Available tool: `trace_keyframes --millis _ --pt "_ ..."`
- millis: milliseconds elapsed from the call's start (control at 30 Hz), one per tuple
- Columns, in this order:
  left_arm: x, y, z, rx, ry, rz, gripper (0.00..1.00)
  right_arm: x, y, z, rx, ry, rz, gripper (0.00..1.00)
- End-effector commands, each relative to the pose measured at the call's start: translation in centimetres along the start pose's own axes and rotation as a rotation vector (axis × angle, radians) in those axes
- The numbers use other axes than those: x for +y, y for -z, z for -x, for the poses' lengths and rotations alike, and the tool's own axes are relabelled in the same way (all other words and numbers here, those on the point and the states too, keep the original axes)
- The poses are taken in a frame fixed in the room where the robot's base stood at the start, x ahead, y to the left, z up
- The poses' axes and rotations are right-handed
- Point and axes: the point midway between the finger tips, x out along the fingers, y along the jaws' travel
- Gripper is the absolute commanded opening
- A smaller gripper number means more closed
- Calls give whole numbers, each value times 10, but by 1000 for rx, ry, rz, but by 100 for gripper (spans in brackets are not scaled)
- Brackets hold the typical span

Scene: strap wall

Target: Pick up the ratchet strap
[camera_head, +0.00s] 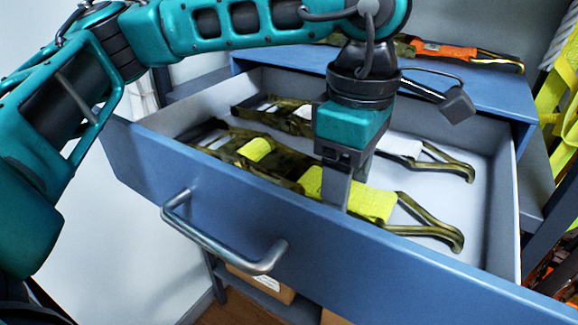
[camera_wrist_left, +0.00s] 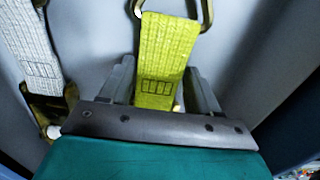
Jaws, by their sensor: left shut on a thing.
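A ratchet strap with bright yellow webbing (camera_head: 372,204), dark camouflage parts and a metal hook lies in the front of the open drawer (camera_head: 215,160). My left gripper (camera_head: 335,195) points down into the drawer and is shut on this strap at its yellow webbing. In the left wrist view, the yellow webbing (camera_wrist_left: 165,50) runs between the two grey fingers (camera_wrist_left: 160,88), with part of the metal hook at the top edge. I cannot tell whether the strap is off the drawer floor. My right gripper is not in view.
A second strap with white webbing (camera_head: 400,146) lies behind in the drawer, and also shows at left in the wrist view (camera_wrist_left: 32,50). The drawer front with its handle (camera_head: 225,240) is near. An orange strap (camera_head: 445,50) lies on the blue surface above. Yellow webbing hangs at right.

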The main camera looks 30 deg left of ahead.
Motion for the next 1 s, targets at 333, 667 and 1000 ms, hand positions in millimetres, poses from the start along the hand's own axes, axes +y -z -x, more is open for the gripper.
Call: trace_keyframes --millis 333,667,1000 --pt "0 0 0 0 0 0 0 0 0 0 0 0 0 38" --pt "0 0 2 0 -4 0 0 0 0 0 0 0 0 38" --pt "1 0 21 -1 -5 1 0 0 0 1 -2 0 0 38"
